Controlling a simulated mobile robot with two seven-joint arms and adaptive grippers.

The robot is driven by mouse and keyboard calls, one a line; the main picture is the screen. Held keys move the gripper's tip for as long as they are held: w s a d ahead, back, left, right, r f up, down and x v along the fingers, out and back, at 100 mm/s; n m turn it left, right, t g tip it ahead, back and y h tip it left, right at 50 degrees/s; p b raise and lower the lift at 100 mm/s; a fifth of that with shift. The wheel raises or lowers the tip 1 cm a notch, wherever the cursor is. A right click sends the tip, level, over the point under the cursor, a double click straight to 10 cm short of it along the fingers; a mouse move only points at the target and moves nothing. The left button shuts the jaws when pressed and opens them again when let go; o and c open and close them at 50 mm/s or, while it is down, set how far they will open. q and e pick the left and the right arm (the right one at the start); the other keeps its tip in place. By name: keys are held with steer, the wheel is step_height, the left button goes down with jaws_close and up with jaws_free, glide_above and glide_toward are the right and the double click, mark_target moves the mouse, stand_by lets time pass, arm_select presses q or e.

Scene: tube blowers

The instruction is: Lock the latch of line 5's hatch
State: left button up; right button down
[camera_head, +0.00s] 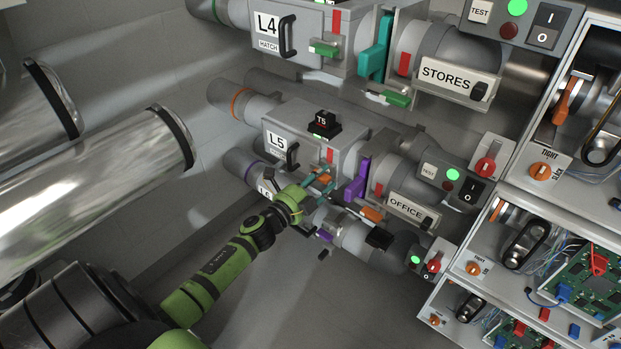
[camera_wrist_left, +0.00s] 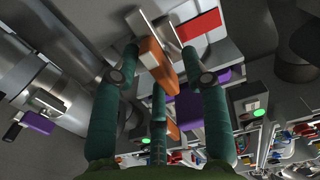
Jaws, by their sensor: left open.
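In the head view line 5's hatch (camera_head: 291,142) is the grey box labelled L5, with a black bar handle (camera_head: 291,156) and a red patch (camera_head: 330,156) on its side. Its orange latch (camera_head: 325,177) sits low beside the patch, partly covered by my fingers. My left gripper (camera_head: 317,187) is at this latch. In the left wrist view the orange latch (camera_wrist_left: 157,63) lies between the spread dark green fingers of my left gripper (camera_wrist_left: 160,58), close to the left finger; contact is unclear. The red patch (camera_wrist_left: 198,25) shows beyond it. My right gripper is not in view.
A purple lever (camera_head: 357,183) and a second orange piece (camera_head: 371,214) are right of the latch. Line 4's box (camera_head: 285,27) is above; the L6 line (camera_head: 250,172) is below. The OFFICE plate (camera_head: 407,210), switches and panels crowd the right. The lower floor is clear.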

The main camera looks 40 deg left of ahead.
arm_select(q)
steer(key=s, duration=1.1)
steer(key=shift+s+a, duration=0.3)
steer(key=shift+a, duration=0.15)
steer(key=shift+r, duration=0.1)
